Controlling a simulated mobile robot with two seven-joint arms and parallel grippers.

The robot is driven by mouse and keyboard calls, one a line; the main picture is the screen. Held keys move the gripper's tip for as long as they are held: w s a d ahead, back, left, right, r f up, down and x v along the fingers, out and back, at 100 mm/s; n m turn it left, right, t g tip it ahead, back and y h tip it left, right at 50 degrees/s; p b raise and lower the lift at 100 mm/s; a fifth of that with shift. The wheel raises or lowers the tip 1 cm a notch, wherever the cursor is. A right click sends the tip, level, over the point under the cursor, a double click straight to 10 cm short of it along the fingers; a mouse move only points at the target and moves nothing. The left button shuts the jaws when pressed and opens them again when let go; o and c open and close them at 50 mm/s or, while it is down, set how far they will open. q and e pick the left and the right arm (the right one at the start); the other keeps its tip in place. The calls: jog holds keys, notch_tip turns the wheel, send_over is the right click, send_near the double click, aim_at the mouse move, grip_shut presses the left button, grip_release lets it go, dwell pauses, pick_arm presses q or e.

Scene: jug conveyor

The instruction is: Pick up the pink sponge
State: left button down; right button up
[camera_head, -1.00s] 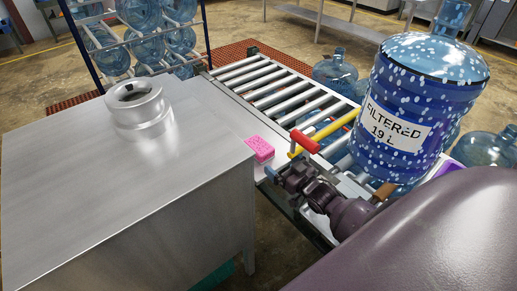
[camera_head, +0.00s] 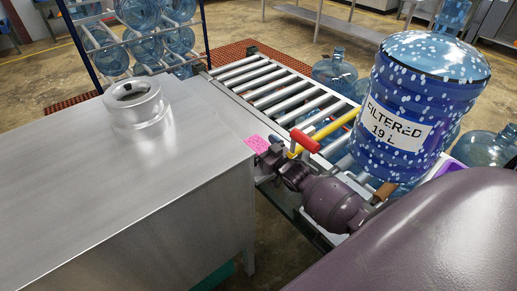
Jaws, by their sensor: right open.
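The pink sponge (camera_head: 257,143) lies on the metal ledge at the near end of the roller conveyor, by the corner of the steel table. Its top shows; my right gripper hides its near side. My right gripper (camera_head: 263,165) is open, just in front of the sponge, with its arm coming in from the lower right. I cannot tell whether the fingers touch the sponge or sit around it. My left gripper is not in view.
The roller conveyor (camera_head: 262,80) runs behind the sponge. A red handle (camera_head: 305,141) on a yellow bar (camera_head: 335,124) rises close to my right gripper. A large blue jug marked FILTERED 19 L (camera_head: 415,110) stands right. The steel table (camera_head: 100,190) fills the left.

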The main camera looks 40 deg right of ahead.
jog(key=shift+c, duration=0.2)
jog(key=c, duration=1)
